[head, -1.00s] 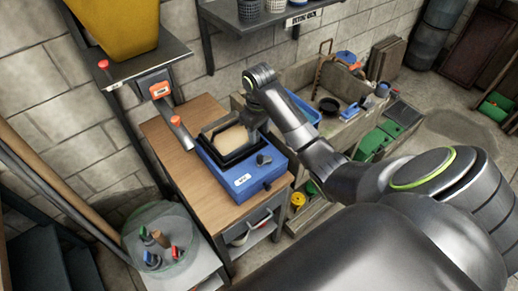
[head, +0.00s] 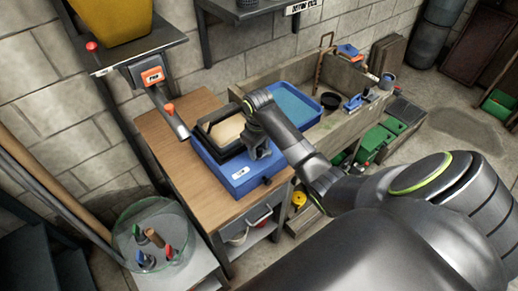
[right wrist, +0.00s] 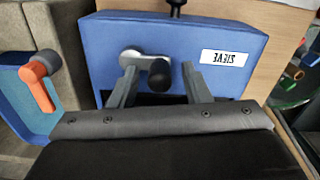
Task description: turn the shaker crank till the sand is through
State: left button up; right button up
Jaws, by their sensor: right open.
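The crank (right wrist: 145,60) has a grey arm and a black knob on the shaker's top face. My right gripper (head: 262,152) is open, pointing down over the crank. In the right wrist view its fingers (right wrist: 158,78) lie on either side of the knob, with gaps showing. In the head view my gripper hides the crank. My left gripper is not in view.
A yellow hopper (head: 112,25) sits on a shelf at the upper left, with an orange-tipped lever below. A glass bowl (head: 150,238) of small tools stands at the lower left. A trough with a blue tray (head: 292,103) adjoins the bench.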

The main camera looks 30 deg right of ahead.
jog(key=shift+f, duration=0.25)
grip_shut()
